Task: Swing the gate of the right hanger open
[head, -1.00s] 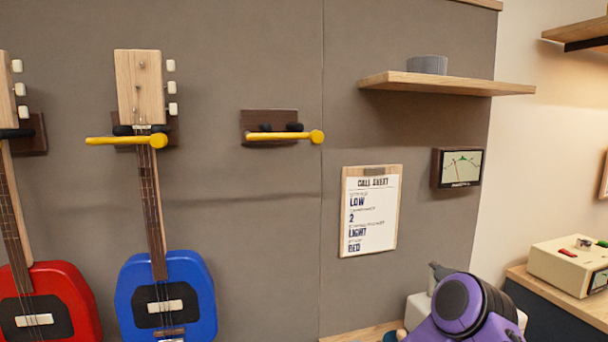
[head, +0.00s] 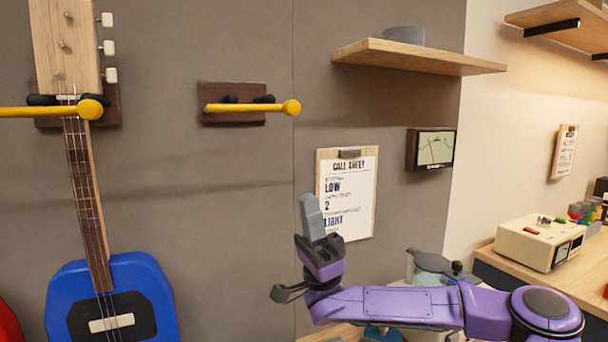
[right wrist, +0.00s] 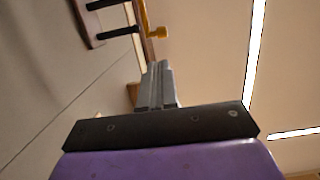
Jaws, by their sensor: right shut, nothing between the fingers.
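The right hanger (head: 232,118) is a dark wood block on the grey wall with two black prongs. Its yellow gate (head: 250,107) lies across the front of the prongs, with a round knob (head: 291,107) at its right end. The hanger is empty. My right gripper (head: 310,212) is below and to the right of the knob, apart from it, pointing up, shut and empty. In the right wrist view, the shut fingers (right wrist: 156,82) point toward the yellow knob (right wrist: 158,33), with the prongs (right wrist: 112,18) to its left. My left gripper is not in view.
A blue guitar (head: 110,300) hangs at left behind another yellow gate (head: 45,112). A wooden shelf (head: 420,57) juts out at upper right. A call sheet clipboard (head: 347,190) hangs behind my right gripper. A small meter (head: 431,149) is on the wall. The wall below the hanger is clear.

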